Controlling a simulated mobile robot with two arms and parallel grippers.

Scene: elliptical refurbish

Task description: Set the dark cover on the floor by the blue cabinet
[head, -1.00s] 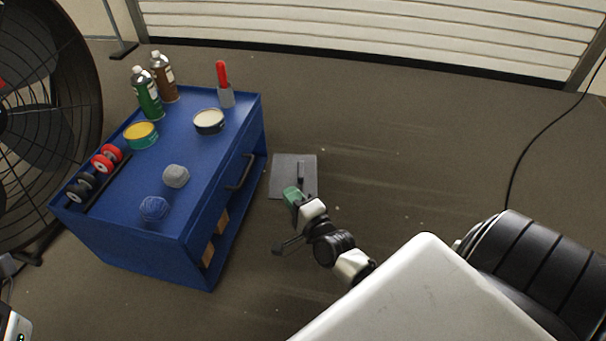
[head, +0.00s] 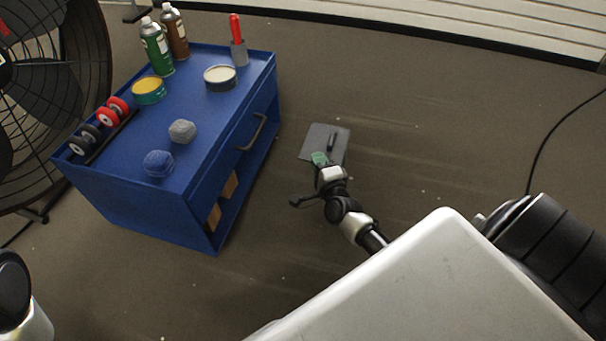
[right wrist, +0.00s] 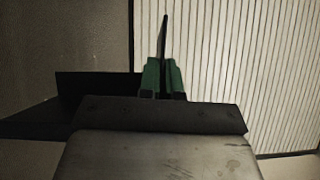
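The dark cover (head: 316,139) is a flat grey square plate with a dark upright handle on top. In the head view it is right of the blue cabinet (head: 130,205), apart from it. My right gripper (head: 320,159) has green fingertips, which meet the cover's near edge. In the right wrist view the green fingertips (right wrist: 160,78) are closed on a thin dark edge, which looks like the cover (right wrist: 165,45) seen edge-on. The cover lies roughly level; its height above the floor is hard to tell. My left gripper is out of view.
Spray cans (head: 157,48), tins (head: 220,78), yarn-like balls (head: 182,131), and red (head: 113,110) and black wheels stand on the cabinet. A large fan (head: 50,90) is at the left. A black cable (head: 545,150) lies at the right. The floor (head: 430,140) around the cover is clear.

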